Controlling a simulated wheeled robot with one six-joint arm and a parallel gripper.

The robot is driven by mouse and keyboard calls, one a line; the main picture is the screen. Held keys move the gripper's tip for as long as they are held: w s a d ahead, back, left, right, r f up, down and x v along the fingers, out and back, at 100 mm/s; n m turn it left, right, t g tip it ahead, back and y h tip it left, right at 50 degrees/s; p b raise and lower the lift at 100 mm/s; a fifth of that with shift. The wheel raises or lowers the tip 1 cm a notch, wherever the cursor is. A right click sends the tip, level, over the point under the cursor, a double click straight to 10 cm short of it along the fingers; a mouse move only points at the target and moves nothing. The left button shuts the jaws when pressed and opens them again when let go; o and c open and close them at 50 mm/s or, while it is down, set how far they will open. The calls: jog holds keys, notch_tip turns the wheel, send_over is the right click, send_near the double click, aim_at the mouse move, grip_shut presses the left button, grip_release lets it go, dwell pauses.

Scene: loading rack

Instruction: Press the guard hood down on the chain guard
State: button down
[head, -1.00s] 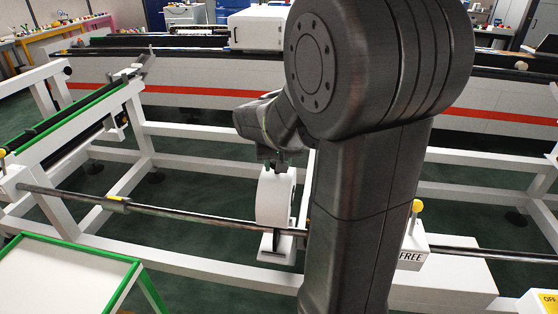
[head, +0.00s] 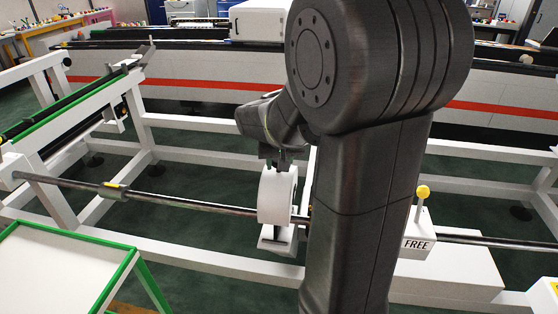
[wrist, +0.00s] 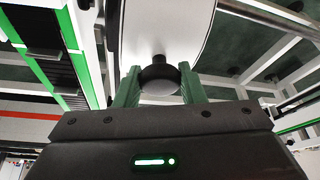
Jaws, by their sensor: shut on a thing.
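The guard hood (head: 276,196) is a white rounded shell with a dark knob on top. My gripper (head: 277,162) is above it in the head view and holds it by this knob. In the wrist view the green fingers of my gripper (wrist: 157,88) close on the dark knob (wrist: 158,75), with the white hood (wrist: 165,25) beyond. The hood hangs around the level of the dark bar. The chain guard (head: 276,243), a white bracket with a dark middle, shows below the hood. I cannot tell whether the two touch.
A long dark bar (head: 165,200) crosses the white frame. Right of my arm stands a yellow-knobbed lever (head: 422,195) on a white block marked FREE (head: 417,245). A green-edged white table (head: 65,270) is at the lower left.

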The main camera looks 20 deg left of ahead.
jog(key=shift+f+b, duration=3.3)
jog(key=shift+f, duration=0.85)
jog(key=shift+f+b, duration=0.65)
jog(key=shift+b, duration=0.2)
jog(key=c, duration=0.9)
grip_release()
jog(key=shift+o, duration=0.2)
jog(key=shift+r+p, duration=2.3)
jog(key=shift+r, duration=0.7)
